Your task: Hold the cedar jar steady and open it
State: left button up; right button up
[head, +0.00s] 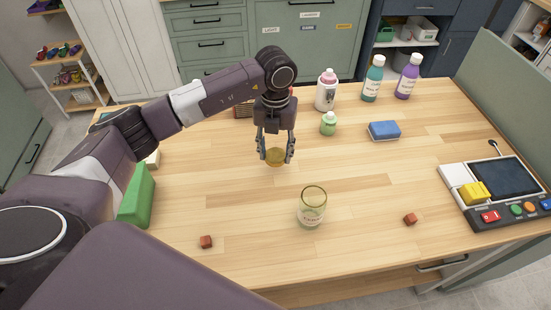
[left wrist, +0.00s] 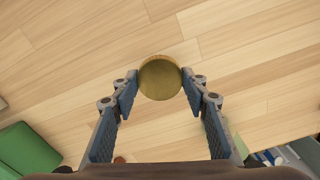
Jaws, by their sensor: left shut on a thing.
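The cedar jar (head: 312,212) is a clear labelled glass jar standing upright near the front middle of the table. Its top looks open, with no lid on it. My left gripper (head: 275,156) is behind and left of the jar, pointing down, with its fingers shut on a round brass-coloured lid (head: 276,159). In the left wrist view the lid (left wrist: 160,77) sits between the two fingertips. I cannot tell whether the lid touches the table. My right gripper is not in view, and nothing in view holds the jar.
Small reddish-brown cubes (head: 206,241) (head: 410,219) lie left and right of the jar. A green block (head: 136,196) is at the left. A small green bottle (head: 328,123), a blue sponge (head: 384,130) and larger bottles (head: 372,80) stand behind. A control panel (head: 500,190) is at the right.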

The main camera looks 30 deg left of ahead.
aim_at(276, 169)
pick_arm(q)
notch_tip(276, 169, down, 4)
jog(key=shift+r+p, duration=0.25)
jog(key=shift+p, duration=0.25)
jog(key=shift+f, duration=0.45)
jog(key=shift+f, duration=0.1)
jog(key=o, duration=0.8)
jog(key=shift+f, duration=0.1)
jog(key=o, duration=0.5)
